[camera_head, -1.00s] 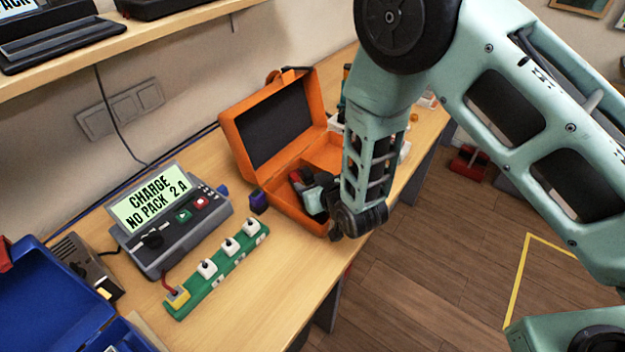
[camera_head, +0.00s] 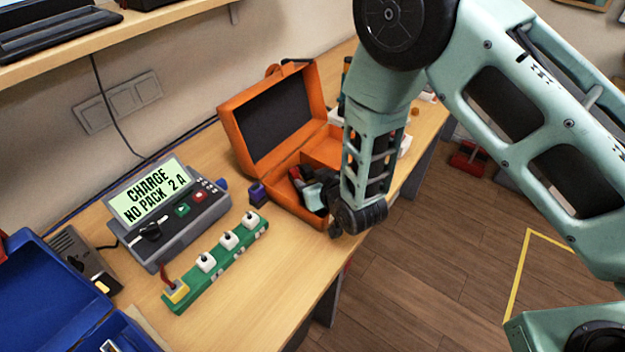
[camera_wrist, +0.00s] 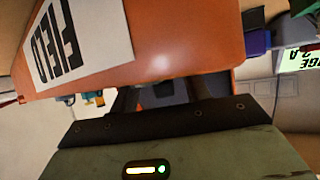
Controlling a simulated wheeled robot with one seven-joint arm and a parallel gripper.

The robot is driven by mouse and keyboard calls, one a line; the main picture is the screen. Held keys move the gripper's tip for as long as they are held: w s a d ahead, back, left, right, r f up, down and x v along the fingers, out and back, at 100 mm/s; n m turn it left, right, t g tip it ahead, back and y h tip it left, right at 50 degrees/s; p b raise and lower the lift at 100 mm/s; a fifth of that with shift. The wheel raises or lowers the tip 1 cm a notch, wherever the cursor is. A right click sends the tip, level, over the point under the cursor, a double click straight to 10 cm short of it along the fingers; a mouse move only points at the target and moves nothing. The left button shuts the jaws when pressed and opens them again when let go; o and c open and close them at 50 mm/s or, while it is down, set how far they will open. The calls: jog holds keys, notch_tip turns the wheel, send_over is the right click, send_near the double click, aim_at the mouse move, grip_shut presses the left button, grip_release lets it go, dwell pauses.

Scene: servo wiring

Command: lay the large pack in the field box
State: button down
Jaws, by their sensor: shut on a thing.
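The orange field box (camera_head: 240,135) stands open on the bench with its lid tipped back. In the wrist view its front wall (camera_wrist: 185,40) and FIELD label (camera_wrist: 75,40) fill the upper part, upside down. My gripper (camera_head: 312,190) is down inside the box's near part, shut on a dark thing with a red part (camera_head: 295,173), which I take to be the large pack. The box wall and my wrist hide most of it, so I cannot tell whether it touches the box floor.
A charger (camera_head: 165,215) reads "CHARGE NO PACK 2 A". A green strip with several white plugs (camera_head: 215,262) lies in front of it. A blue case (camera_head: 50,290) is at the lower left. A shelf (camera_head: 130,22) hangs above.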

jog(key=shift+f, duration=0.1)
jog(key=c, duration=0.8)
grip_release()
jog(key=shift+o, duration=0.9)
jog(key=shift+f, duration=0.1)
jog(key=p+v, duration=0.5)
jog(key=v, duration=1.2)
jog(key=shift+s, duration=0.15)
jog(key=shift+d, duration=0.1)
